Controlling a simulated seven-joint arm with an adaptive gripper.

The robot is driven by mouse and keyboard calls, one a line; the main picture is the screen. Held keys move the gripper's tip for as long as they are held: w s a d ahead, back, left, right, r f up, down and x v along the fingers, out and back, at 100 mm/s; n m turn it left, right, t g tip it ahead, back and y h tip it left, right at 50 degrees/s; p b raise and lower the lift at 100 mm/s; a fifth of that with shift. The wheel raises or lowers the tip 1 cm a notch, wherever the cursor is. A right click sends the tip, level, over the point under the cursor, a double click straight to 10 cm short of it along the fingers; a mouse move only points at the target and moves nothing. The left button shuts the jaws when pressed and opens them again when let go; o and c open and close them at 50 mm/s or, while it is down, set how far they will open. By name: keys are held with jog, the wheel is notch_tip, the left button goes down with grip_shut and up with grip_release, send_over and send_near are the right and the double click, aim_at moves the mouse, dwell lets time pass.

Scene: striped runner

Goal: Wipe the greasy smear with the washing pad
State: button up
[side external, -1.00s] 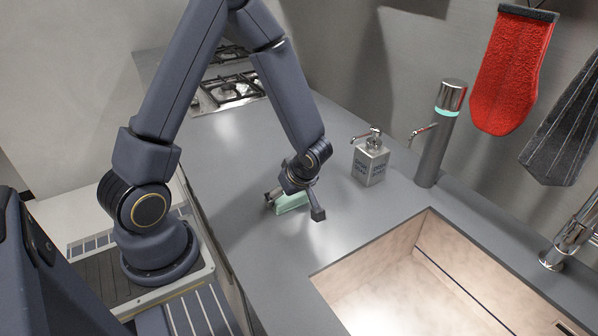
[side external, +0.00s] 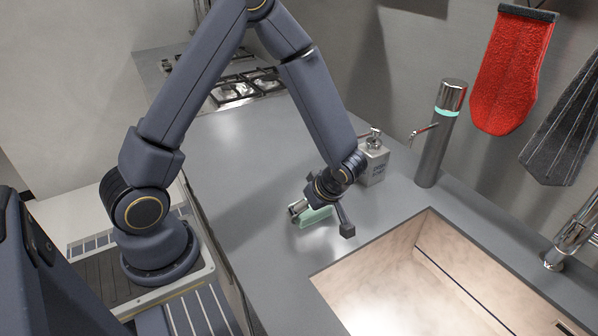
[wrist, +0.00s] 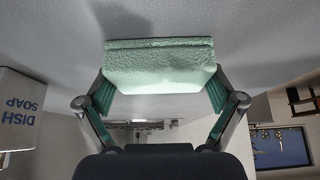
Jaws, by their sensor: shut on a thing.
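The washing pad (side external: 314,216) is a pale green block. My gripper (side external: 318,210) is shut on it, low over the grey counter left of the sink. In the wrist view the pad (wrist: 160,68) sits between the two fingers of my gripper (wrist: 160,92), one at each end. I cannot tell whether the pad touches the counter. I cannot make out a greasy smear in either view; the pad and gripper hide part of the counter.
A dish soap dispenser (side external: 373,160) stands close behind my gripper, partly hidden by the arm. A metal cylinder dispenser (side external: 438,135) stands to its right. The sink (side external: 425,235) opens at the front right. The counter (side external: 235,160) to the left is clear.

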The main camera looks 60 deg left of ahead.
aim_at(264, 163)
jog(key=shift+a, duration=11.35)
notch_tip(264, 163, up, 8)
jog(key=shift+d, duration=0.15)
